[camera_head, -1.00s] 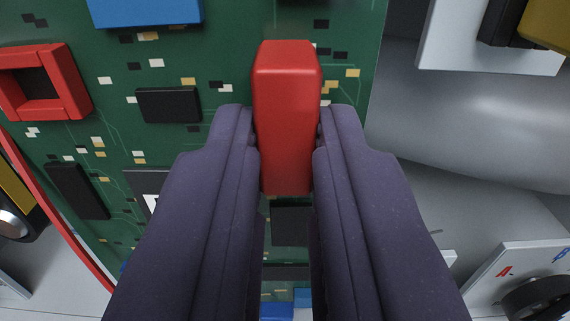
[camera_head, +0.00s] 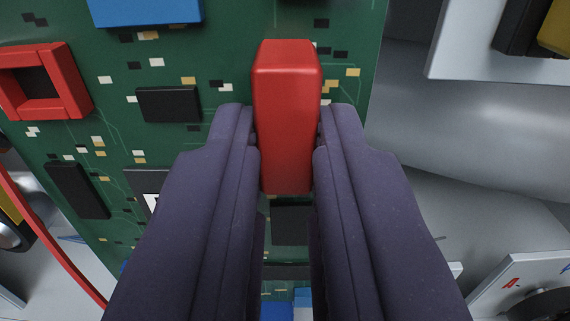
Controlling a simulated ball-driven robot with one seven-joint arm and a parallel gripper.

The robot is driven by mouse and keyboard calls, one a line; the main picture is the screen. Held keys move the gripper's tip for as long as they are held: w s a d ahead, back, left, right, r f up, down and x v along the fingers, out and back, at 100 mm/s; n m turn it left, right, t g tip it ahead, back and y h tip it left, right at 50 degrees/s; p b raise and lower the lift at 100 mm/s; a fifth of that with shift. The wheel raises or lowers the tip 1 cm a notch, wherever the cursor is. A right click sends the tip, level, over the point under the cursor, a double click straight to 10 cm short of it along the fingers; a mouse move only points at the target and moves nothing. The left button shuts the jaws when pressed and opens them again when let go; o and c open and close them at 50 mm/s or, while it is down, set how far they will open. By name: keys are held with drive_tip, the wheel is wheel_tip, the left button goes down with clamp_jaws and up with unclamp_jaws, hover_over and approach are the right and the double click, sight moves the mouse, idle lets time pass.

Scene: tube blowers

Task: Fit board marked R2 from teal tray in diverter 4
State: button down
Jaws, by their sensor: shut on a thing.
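A green circuit board (camera_head: 225,55) fills the left and middle of the view. It carries black chips, small white and gold parts, a blue block (camera_head: 145,10) at the top and a red square frame (camera_head: 75,62) at the left. My gripper (camera_head: 287,140) has its two dark purple fingers shut on a red block (camera_head: 287,75) that stands up from the board. I see no R2 mark on the board. A label between chip and finger is mostly hidden. The teal tray and a diverter number are not in sight.
A large grey rounded surface (camera_head: 480,120) lies right of the board. A pale plate (camera_head: 475,65) with black and yellow parts is at the top right. A white panel with a black knob (camera_head: 545,303) is at the bottom right. A red strip (camera_head: 45,235) runs down the left.

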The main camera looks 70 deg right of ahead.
drive_tip(key=shift+b+x, duration=0.5)
drive_tip(key=shift+x, duration=1.2)
idle(2.0)
drive_tip(key=c, duration=1)
unclamp_jaws()
